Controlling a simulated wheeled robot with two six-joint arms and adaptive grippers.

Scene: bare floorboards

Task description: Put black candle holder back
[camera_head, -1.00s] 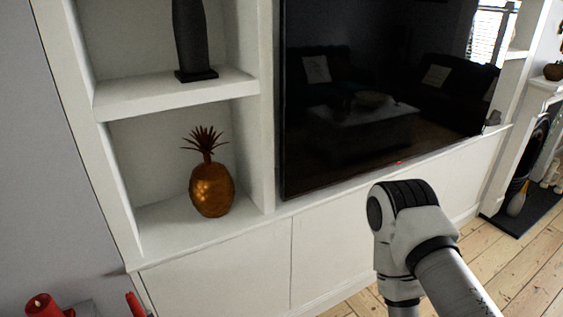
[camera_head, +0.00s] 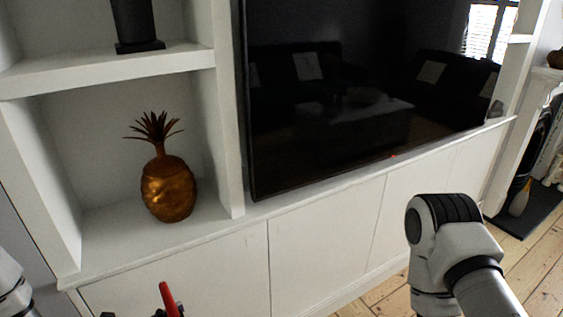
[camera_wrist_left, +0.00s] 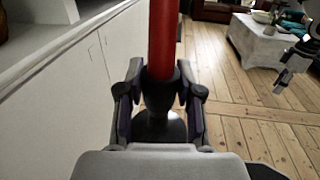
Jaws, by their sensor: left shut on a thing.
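My left gripper (camera_wrist_left: 158,100) is shut on the black candle holder (camera_wrist_left: 160,92), its fingers on either side of the dark stem. A red candle (camera_wrist_left: 163,40) stands in the holder. In the head view the red candle (camera_head: 170,300) and a bit of dark gripper show at the bottom edge, in front of the white cabinet; the holder is hidden there. What looks like my right gripper (camera_wrist_left: 280,82) hangs at the right of the left wrist view, too small to read.
A white shelf unit (camera_head: 120,68) holds a golden pineapple ornament (camera_head: 168,188) in the lower niche and a black object (camera_head: 134,25) above. A television (camera_head: 350,100) stands right of it. Open floorboards (camera_wrist_left: 245,105) and a cloth-covered table (camera_wrist_left: 262,40) show in the wrist view.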

